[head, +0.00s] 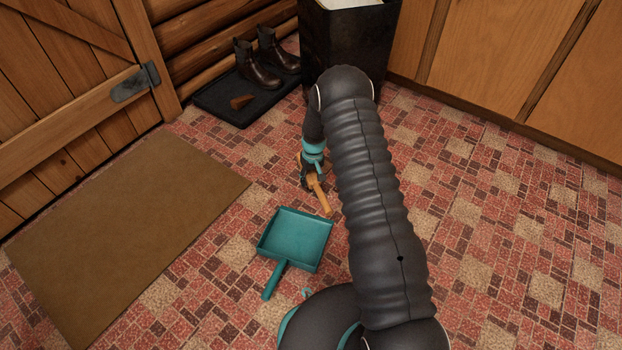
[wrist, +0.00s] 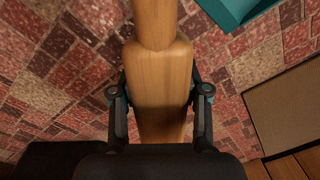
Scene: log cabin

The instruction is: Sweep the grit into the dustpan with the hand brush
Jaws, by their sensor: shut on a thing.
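The hand brush (head: 321,196) has a pale wooden handle and back; its bristles are hidden. My gripper (head: 311,178) is shut on the brush, just above the floor. In the wrist view my gripper (wrist: 160,103) has one finger on each side of the wooden brush (wrist: 160,75). The teal dustpan (head: 296,238) lies on the floor closer to my base than the brush, its handle pointing toward the lower left. Its corner also shows at the top right of the wrist view (wrist: 232,12).
A brown doormat (head: 130,230) lies left of the dustpan by a wooden door (head: 60,110). Dark boots (head: 258,72) stand on a black tray (head: 225,108) at the back. A black bin (head: 345,45) stands beside wooden cabinets (head: 490,50). The floor at right is clear.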

